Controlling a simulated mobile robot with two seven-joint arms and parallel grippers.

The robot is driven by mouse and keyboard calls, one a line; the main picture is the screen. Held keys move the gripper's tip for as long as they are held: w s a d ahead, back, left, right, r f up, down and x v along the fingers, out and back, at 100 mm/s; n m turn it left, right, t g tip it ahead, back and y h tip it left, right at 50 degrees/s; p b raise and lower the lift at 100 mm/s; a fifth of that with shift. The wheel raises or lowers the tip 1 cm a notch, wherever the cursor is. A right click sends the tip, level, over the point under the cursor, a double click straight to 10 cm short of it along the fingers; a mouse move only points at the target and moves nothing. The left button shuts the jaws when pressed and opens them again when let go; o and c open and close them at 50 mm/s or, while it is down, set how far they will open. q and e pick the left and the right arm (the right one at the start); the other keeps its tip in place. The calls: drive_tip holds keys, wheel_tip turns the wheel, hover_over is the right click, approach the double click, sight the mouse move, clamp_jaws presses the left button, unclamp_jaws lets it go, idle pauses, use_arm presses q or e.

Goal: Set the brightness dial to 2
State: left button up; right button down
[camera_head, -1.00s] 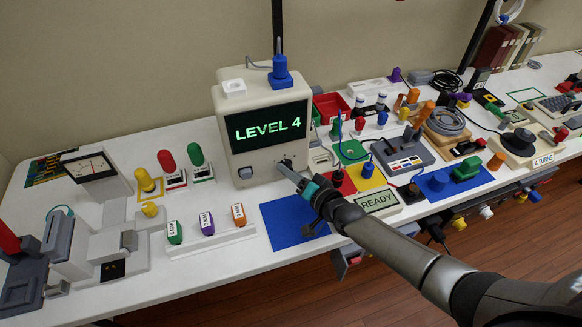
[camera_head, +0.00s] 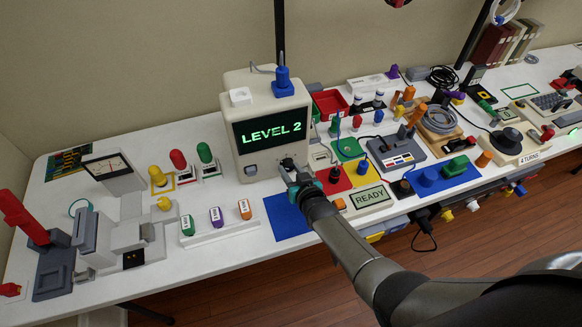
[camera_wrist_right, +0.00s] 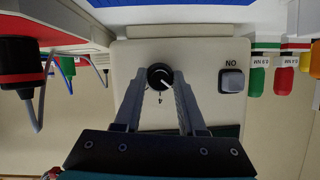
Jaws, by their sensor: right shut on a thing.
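The beige monitor (camera_head: 240,113) stands on the white table, and its dark screen (camera_head: 270,130) reads "LEVEL 2" in green. The black brightness dial (camera_head: 288,163) is on the panel below the screen. In the right wrist view the dial (camera_wrist_right: 159,76) shows a white pointer line and a "4" printed beside it. My right gripper (camera_head: 292,174) is at the dial, its two fingers (camera_wrist_right: 162,88) on either side of the knob and shut on it. My left gripper is not in view.
A grey button marked "ON" (camera_wrist_right: 231,80) sits on the same panel. A blue mat (camera_head: 287,216) lies in front of the monitor. A rack with green, purple and orange labelled pieces (camera_head: 219,234) stands to the left, and a READY display (camera_head: 369,197) to the right.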

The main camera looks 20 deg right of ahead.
idle(0.3)
drive_tip(key=c, duration=0.5)
unclamp_jaws()
drive_tip(key=shift+s, duration=0.15)
drive_tip(key=shift+s+r+p, duration=0.2)
drive_tip(key=shift+s+p, duration=0.1)
drive_tip(key=shift+p, duration=0.1)
drive_tip(key=p+v, duration=0.4)
drive_tip(key=v, duration=1)
drive_tip(key=shift+r+p, duration=0.15)
drive_tip(key=shift+p, duration=0.25)
